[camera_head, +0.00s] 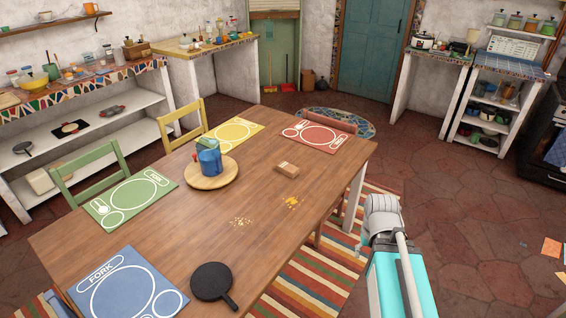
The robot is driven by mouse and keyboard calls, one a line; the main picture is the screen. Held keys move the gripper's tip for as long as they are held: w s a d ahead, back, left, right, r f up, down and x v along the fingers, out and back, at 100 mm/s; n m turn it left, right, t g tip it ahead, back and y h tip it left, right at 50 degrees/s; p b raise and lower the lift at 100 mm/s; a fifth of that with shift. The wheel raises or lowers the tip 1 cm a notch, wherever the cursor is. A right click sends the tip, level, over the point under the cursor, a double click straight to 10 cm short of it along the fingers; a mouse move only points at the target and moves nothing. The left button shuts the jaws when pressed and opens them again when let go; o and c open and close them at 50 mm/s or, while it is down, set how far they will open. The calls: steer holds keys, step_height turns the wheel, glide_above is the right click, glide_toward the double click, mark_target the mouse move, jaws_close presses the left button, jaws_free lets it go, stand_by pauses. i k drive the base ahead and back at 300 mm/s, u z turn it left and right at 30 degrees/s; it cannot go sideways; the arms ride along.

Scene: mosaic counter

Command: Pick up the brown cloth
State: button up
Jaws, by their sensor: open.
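A small brown block-shaped thing (287,168), which looks like a folded cloth, lies on the wooden table (200,245) right of the round wooden board. It is small in the picture, so I cannot be sure it is the cloth. Part of my arm shows at the lower right, beside the table's right edge and apart from the brown thing. My gripper's fingers are not in view.
A blue pitcher (210,160) stands on the round board (212,181). A black pan (211,283) lies near the front edge. Green (131,196), yellow, red and blue placemats line the table. Chairs stand left; floor is open right.

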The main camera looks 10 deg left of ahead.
mark_target(287, 169)
steer(key=u, duration=0.25)
steer(key=i, duration=1.2)
steer(key=u, duration=0.35)
